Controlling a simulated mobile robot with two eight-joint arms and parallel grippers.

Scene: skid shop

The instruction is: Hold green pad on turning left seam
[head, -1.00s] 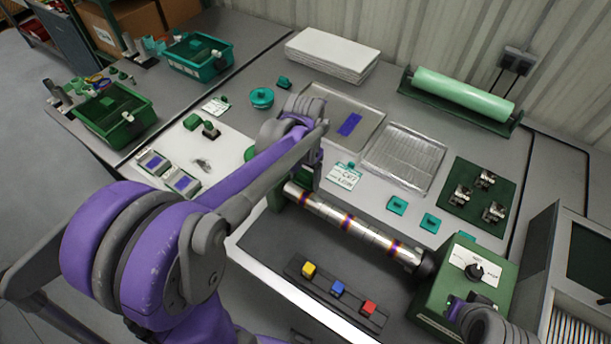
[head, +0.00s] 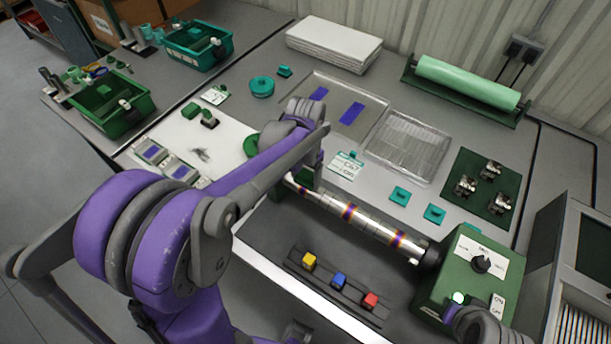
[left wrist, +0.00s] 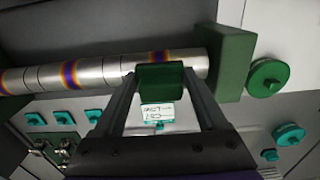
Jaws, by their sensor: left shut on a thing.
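The steel pipe (head: 373,226) lies in the welding fixture with several purple-and-orange seam bands. My left gripper (head: 303,184) is over its left end. In the left wrist view my left gripper (left wrist: 160,85) is shut on the green pad (left wrist: 161,77), which lies against or just in front of the left seam (left wrist: 159,56) and covers part of it; I cannot tell whether they touch.
A rail with yellow, blue and red blocks (head: 339,281) lies in front of the pipe. Behind it are a tray with blue strips (head: 375,118), a clear tray (head: 409,145) and a card (head: 345,168). Green bins stand at the left.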

